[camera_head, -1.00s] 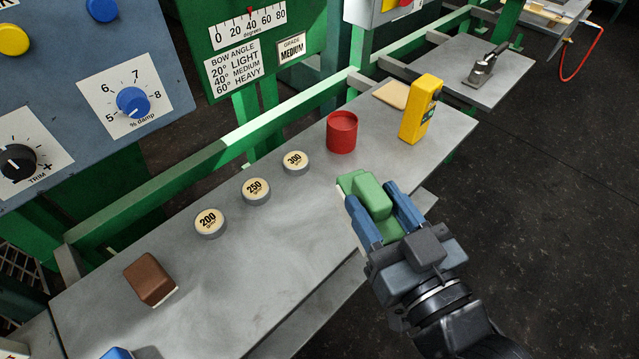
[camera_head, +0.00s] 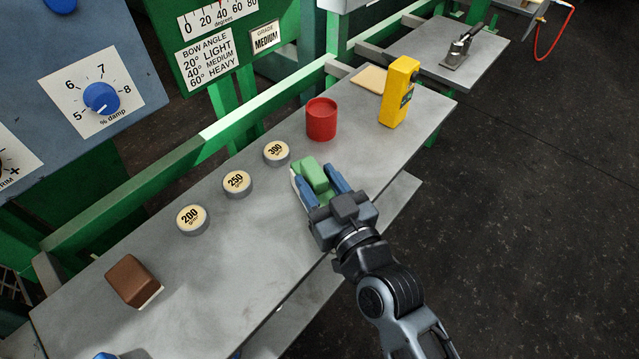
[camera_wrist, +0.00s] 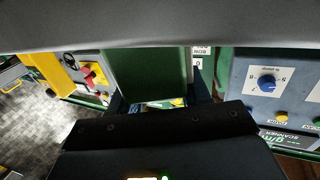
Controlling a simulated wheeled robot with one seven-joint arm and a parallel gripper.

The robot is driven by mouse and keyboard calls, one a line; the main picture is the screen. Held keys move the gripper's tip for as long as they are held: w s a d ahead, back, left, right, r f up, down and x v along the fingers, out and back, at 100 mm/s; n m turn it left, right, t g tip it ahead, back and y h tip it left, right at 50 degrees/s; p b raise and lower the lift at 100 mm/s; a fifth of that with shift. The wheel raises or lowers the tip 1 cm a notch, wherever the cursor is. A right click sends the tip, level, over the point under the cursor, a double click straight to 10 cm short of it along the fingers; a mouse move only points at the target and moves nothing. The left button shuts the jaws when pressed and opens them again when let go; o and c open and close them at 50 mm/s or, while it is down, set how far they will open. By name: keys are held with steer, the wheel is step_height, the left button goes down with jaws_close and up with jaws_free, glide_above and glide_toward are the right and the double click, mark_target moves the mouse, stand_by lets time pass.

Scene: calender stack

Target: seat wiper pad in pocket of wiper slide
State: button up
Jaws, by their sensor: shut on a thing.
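My gripper (camera_head: 318,181) has blue fingers and is shut on a green block with a pale lower edge, which seems to be the wiper pad (camera_head: 309,171). It holds the pad over the middle of the grey bench, near the 300 disc; the exact height is hard to judge.
On the bench (camera_head: 235,270) are a red cup (camera_head: 321,120), a yellow box (camera_head: 398,92), numbered discs (camera_head: 237,182) and a brown block (camera_head: 133,281). Green rails run behind the bench.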

steer(key=shift+f, duration=0.1)
steer(key=o, duration=1.2)
steer(key=shift+r, duration=0.2)
steer(key=b+v, duration=0.1)
steer(key=v, duration=1.1)
steer(key=shift+b, duration=0.35)
